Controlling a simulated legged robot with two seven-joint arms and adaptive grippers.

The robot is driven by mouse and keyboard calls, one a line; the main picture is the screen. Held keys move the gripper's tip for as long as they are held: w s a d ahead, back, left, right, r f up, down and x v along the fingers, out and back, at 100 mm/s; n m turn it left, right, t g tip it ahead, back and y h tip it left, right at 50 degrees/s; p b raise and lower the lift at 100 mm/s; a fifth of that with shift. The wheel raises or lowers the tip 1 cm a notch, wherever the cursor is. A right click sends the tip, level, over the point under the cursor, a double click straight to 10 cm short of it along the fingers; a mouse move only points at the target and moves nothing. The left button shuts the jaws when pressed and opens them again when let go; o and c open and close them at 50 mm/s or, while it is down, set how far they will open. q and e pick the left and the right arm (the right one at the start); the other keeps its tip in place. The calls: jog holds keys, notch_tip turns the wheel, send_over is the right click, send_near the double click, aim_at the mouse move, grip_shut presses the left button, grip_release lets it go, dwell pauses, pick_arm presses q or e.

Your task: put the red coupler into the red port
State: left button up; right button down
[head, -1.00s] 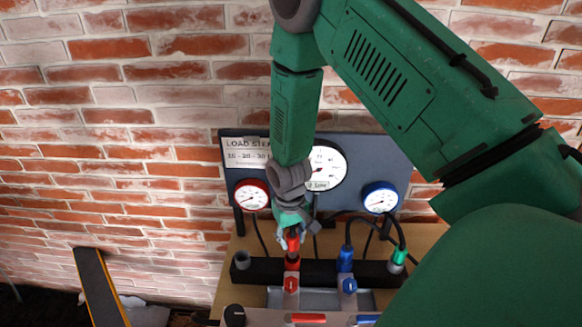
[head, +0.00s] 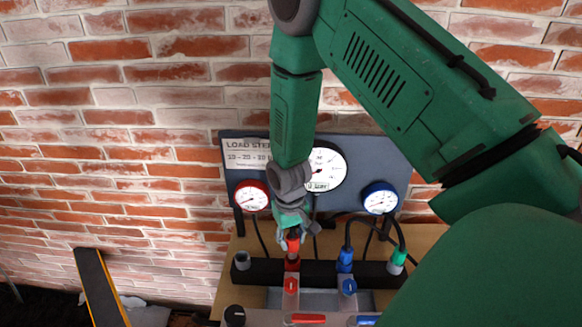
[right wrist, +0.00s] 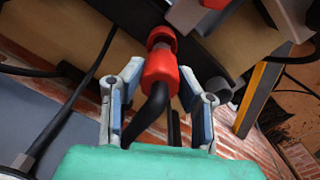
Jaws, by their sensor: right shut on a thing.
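My right gripper (head: 291,234) is shut on the red coupler (head: 293,244), with the coupler pointing down above the red port (head: 291,265) on the black bar. In the right wrist view the red coupler (right wrist: 160,70) sits between the two fingers (right wrist: 158,98), with a black hose running back from it. The red ring of the port (right wrist: 161,37) is directly in line with the coupler's front end. The two look very close or touching; I cannot tell how deep the coupler sits. My left gripper is not in view.
A blue coupler (head: 345,256) and a green-banded connector (head: 398,258) with black hoses stand to the right on the black bar (head: 318,270). An empty grey socket (head: 242,260) is at its left. Gauges (head: 252,196) are on the panel behind. A red lever (head: 291,286) is in front.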

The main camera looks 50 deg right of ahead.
jog(key=shift+f, duration=0.2)
jog(key=shift+f, duration=0.35)
jog(key=shift+f+b, duration=0.25)
jog(key=shift+b, duration=0.1)
jog(key=shift+f, duration=0.5)
jog(key=shift+f+b, duration=0.2)
jog(key=shift+b, duration=0.15)
dwell(0.4)
jog(key=shift+f, duration=0.35)
jog(key=shift+f, duration=0.2)
dwell(0.5)
jog(key=c, duration=0.6)
grip_release()
